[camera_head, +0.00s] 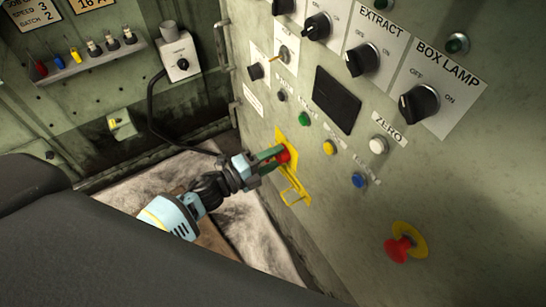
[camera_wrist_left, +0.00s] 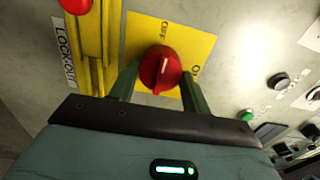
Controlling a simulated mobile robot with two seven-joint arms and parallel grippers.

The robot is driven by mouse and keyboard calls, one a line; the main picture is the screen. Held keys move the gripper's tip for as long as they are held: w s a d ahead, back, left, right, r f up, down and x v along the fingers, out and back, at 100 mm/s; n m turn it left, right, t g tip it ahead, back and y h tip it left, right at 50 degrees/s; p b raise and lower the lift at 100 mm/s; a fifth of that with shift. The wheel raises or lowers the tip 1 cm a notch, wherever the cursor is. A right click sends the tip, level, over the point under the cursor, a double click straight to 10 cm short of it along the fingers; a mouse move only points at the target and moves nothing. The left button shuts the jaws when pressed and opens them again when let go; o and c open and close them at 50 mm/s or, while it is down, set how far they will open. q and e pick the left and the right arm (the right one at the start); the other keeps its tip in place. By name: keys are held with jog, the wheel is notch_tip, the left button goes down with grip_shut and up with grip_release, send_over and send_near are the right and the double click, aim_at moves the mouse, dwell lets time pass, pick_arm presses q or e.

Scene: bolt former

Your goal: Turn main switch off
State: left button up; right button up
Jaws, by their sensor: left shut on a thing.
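The main switch is a red rotary knob (camera_head: 284,156) on a yellow plate, low on the left part of the grey control panel. In the left wrist view the red knob (camera_wrist_left: 160,70) sits on the yellow plate (camera_wrist_left: 195,45), with an OFF label above it and ON to its right. The knob's ridge runs roughly up and down in that view. My left gripper (camera_head: 277,157) reaches the panel from the left. Its two green fingers (camera_wrist_left: 160,80) are shut on the knob, one on each side. My right gripper is not in view.
A yellow lockout bracket (camera_head: 293,190) stands out beside the switch plate. Coloured buttons, a dark screen (camera_head: 336,100) and several black knobs sit higher on the panel. A red emergency button (camera_head: 399,249) is at lower right. A black cable (camera_head: 152,110) hangs on the left wall.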

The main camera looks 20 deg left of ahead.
pick_arm(q)
jog(key=o, duration=1)
jog(key=shift+c, duration=0.2)
jog(key=v, duration=0.7)
jog(key=shift+s+a, duration=0.3)
